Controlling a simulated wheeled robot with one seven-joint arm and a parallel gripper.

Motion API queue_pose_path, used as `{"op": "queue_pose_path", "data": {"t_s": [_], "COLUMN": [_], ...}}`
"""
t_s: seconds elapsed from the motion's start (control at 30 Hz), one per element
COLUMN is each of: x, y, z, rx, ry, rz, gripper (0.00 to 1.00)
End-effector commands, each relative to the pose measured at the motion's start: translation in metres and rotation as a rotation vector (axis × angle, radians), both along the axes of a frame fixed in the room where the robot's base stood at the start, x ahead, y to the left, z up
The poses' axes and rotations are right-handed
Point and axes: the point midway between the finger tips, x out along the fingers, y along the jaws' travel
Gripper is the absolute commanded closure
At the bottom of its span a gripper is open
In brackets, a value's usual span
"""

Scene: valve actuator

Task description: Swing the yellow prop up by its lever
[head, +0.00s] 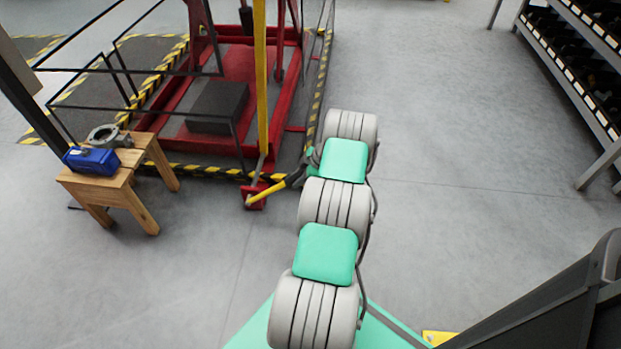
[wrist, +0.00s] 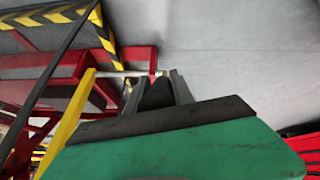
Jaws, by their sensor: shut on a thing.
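The yellow prop (head: 261,85) stands nearly upright at the front corner of the red frame. In the wrist view the yellow bar (wrist: 66,122) slants down at left.
The red frame (head: 165,130) has black rails and hazard-striped floor edges. A wooden stool (head: 120,187) at left carries a blue actuator (head: 91,160) and a grey valve body (head: 108,136). A shelf rack (head: 575,60) stands at right. The floor between is clear.

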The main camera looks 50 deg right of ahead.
Motion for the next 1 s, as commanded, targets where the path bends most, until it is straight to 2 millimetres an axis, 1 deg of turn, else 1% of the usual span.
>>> {"op": "queue_pose_path", "data": {"t_s": [0.03, 0.27, 0.3, 0.57, 0.77, 0.83, 0.93, 1.0], "x": [-0.001, -0.002, -0.002, -0.001, 0.000, -0.002, -0.007, -0.014], "y": [-0.001, 0.000, -0.001, 0.001, 0.001, 0.000, -0.004, -0.007], "z": [-0.004, -0.004, -0.004, -0.003, -0.002, 0.000, 0.014, 0.027], "rx": [0.000, 0.002, 0.002, 0.002, 0.002, 0.002, 0.002, 0.000], "ry": [0.001, 0.004, 0.005, 0.003, 0.002, 0.001, 0.001, 0.000], "rz": [-0.006, -0.009, -0.010, -0.004, -0.003, -0.003, -0.005, -0.006], "gripper": [1.00, 1.00, 0.70, 0.50, 0.50, 0.50, 0.50, 0.50]}}
